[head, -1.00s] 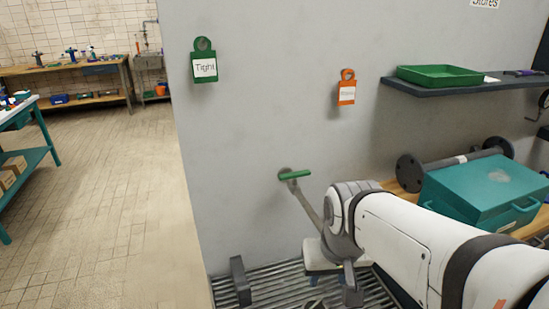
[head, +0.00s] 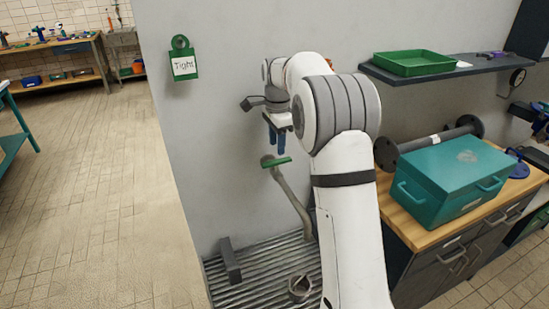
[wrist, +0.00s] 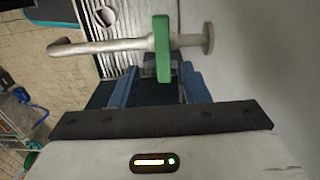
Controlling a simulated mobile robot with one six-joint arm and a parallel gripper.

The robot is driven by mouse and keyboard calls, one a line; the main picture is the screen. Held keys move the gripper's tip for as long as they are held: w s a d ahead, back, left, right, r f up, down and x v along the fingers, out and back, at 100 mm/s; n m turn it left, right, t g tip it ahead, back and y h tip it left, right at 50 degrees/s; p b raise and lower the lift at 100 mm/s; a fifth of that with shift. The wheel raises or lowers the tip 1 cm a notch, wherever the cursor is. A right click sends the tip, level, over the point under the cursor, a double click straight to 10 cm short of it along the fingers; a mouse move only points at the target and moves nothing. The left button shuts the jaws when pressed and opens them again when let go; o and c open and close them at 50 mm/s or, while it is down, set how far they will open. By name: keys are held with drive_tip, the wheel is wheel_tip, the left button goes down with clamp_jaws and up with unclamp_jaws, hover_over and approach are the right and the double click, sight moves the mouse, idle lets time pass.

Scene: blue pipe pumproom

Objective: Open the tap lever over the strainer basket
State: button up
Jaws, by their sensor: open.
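The green tap lever (head: 277,162) sits on top of a grey tap (head: 292,198) mounted on the wall, its long spout reaching down and to the right in the head view. A small grey round cup, seemingly the strainer basket (head: 300,289), stands on the ribbed surface below the spout. My gripper (head: 277,138) points down with its blue fingers open, just above the lever. In the wrist view, the lever (wrist: 162,50) lies across the tap just beyond the gap between the open fingers. It does not look gripped; I cannot tell whether a finger touches it.
A grey block (head: 229,262) stands on the ribbed drain surface (head: 265,275) at left. A green "Tight" tag (head: 184,62) hangs on the wall. A teal toolbox (head: 455,180) and a dark flanged pipe (head: 430,145) lie on the right bench. A shelf holds a green tray (head: 413,63).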

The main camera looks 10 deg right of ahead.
sight(277, 161)
drive_tip(key=shift+w+f, duration=0.2)
drive_tip(key=shift+f, duration=0.1)
drive_tip(key=shift+f+p, duration=0.4)
drive_tip(key=shift+f, duration=3.2)
